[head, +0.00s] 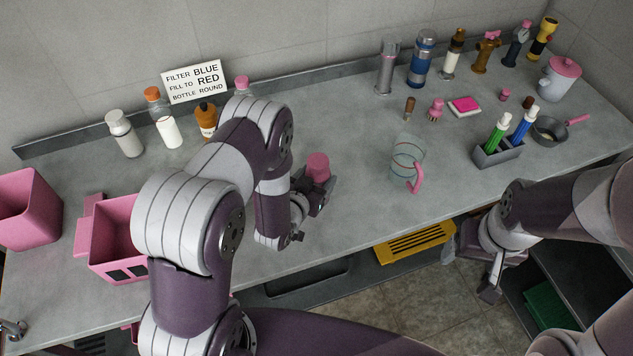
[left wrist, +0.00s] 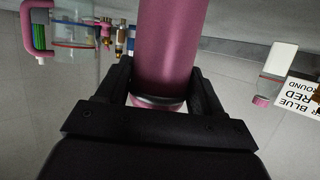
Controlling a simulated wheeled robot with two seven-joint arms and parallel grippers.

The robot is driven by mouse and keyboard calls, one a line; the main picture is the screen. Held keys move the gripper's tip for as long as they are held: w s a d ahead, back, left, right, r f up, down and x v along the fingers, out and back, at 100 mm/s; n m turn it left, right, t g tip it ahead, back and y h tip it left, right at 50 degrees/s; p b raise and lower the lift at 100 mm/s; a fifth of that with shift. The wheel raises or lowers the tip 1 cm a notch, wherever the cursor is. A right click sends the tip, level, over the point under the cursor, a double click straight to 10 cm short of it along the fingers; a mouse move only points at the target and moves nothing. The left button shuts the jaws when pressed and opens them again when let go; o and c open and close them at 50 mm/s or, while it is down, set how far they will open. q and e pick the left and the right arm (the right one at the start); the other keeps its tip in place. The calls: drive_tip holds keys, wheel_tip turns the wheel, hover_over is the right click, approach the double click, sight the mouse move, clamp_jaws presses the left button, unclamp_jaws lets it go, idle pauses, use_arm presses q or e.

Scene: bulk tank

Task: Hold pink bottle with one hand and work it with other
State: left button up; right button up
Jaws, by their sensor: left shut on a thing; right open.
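The pink bottle (head: 318,165) is upright at the middle of the counter, with its lower part hidden by my left gripper (head: 314,190) in the head view. In the left wrist view, the pink bottle (left wrist: 167,45) shows as a smooth pink cylinder with a pale band at one end. The two black fingers of my left gripper (left wrist: 165,92) are shut on it, one on each side. I cannot tell whether the bottle touches the counter. My right gripper (head: 489,283) is open and empty, in front of the counter's front edge, well to the right of the bottle.
A clear jug (head: 406,165) with a pink handle stands right of the bottle. A pink bin (head: 118,228) is at left. Several bottles and a sign (head: 194,82) line the back. A pen holder (head: 497,154) and small pan (head: 549,131) are at right. Counter between bottle and jug is clear.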

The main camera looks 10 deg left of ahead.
sight(313, 173)
use_arm(q)
wheel_tip(313, 173, up, 4)
drive_tip(key=shift+f, duration=0.1)
drive_tip(key=s+d+r+b, duration=0.1)
drive_tip(key=s+d+r, duration=0.2)
drive_tip(key=d+r, duration=0.4)
drive_tip(key=d, duration=0.4)
drive_tip(key=shift+d, duration=0.15)
drive_tip(key=o, duration=0.5)
drive_tip(key=shift+f, duration=0.1)
drive_tip(key=c, duration=0.8)
drive_tip(key=shift+o, duration=0.2)
